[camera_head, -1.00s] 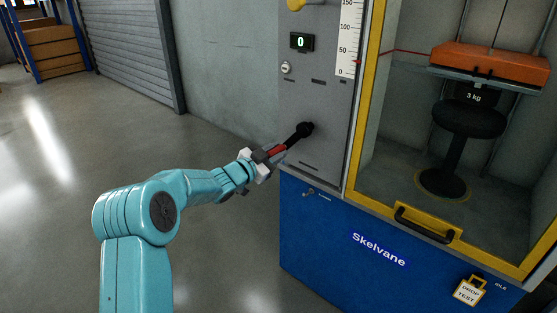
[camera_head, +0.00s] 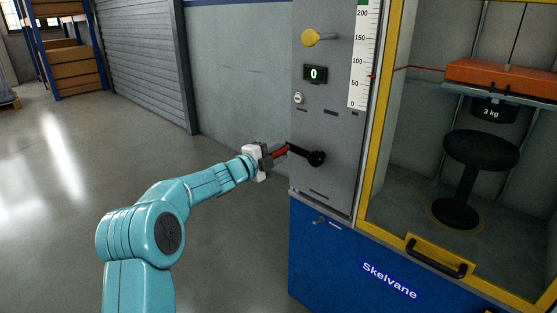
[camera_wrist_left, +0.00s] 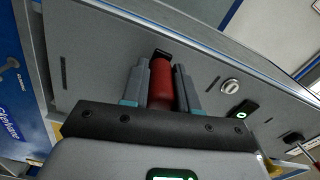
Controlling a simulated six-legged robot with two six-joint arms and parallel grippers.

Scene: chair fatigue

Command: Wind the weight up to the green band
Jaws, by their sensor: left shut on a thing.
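The crank's black hub (camera_head: 316,158) sits on the front of the grey panel. Its black arm points left and slightly up to a red handle (camera_head: 281,150). My left gripper (camera_head: 273,154) is shut on this handle. The left wrist view shows the red handle (camera_wrist_left: 161,85) between the two grey fingers. The orange weight (camera_head: 500,73) hangs in the yellow-framed cabinet, above a dark stool and a black "3 kg" block (camera_head: 491,113). A red marker (camera_head: 373,76) stands between 50 and 100 on the white scale (camera_head: 359,70). Green shows at the scale's top (camera_head: 362,4). My right gripper is out of view.
A yellow knob (camera_head: 312,38), a display (camera_head: 315,73) reading 0 and a key lock (camera_head: 299,98) are above the crank. The cabinet door has a black handle (camera_head: 436,258). Bare floor lies left of the machine.

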